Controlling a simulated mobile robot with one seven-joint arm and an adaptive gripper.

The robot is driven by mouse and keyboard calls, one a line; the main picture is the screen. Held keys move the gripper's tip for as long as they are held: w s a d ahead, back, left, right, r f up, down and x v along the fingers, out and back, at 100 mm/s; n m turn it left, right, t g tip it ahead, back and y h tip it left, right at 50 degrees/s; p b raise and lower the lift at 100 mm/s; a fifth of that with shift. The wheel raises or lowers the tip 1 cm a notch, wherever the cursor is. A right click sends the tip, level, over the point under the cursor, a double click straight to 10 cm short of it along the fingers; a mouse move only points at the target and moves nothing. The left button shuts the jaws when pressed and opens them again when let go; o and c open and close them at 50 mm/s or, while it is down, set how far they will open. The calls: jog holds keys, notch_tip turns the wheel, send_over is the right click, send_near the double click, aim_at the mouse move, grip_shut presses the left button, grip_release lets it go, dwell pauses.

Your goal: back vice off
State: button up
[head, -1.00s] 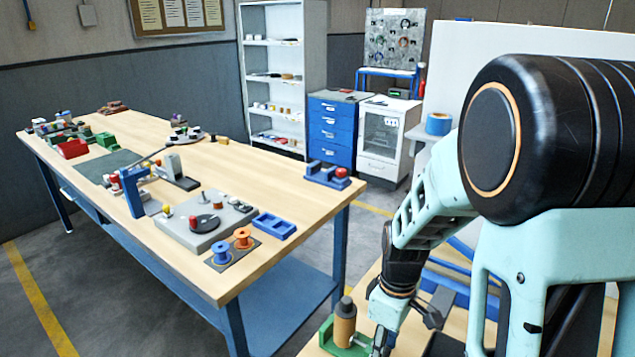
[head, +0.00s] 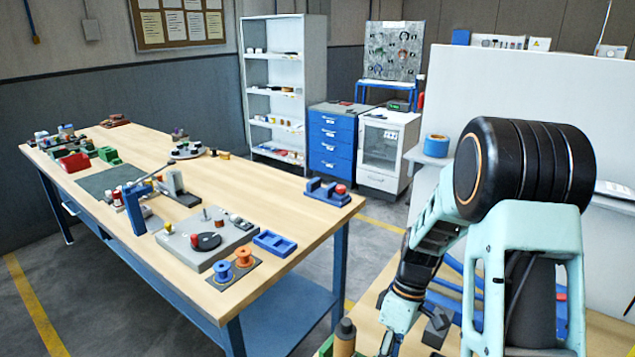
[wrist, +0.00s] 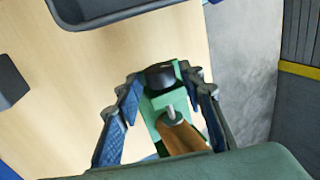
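The green vice (wrist: 158,103) shows in the wrist view, with a black knob (wrist: 160,75) at its far end. A brown cylinder (wrist: 186,138) with a grey pin at its top stands at the vice's near end. My gripper (wrist: 162,82) is open, its blue-padded fingers on either side of the vice and knob, and no grip on either shows. In the head view the brown cylinder (head: 344,342) with its dark top sits at the bottom edge, beside a sliver of the green vice (head: 326,346). My gripper is mostly cut off there.
The vice's wooden bench (wrist: 70,100) bears a dark tray (wrist: 105,12) and a dark block (wrist: 10,82). Grey floor lies right of the bench. A long wooden table (head: 225,182) with winding tools and two spools stands left. A white panel (head: 520,95) stands behind my arm.

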jog(key=shift+c, duration=0.3)
jog(key=c, duration=0.6)
jog(key=t+h+b, duration=0.2)
jog(key=b, duration=0.1)
jog(key=shift+s+a+f+t, duration=0.1)
jog(key=shift+s+a+t, duration=0.1)
jog(key=shift+s+t, duration=0.15)
jog(key=shift+c, duration=0.2)
jog(key=shift+b, duration=0.3)
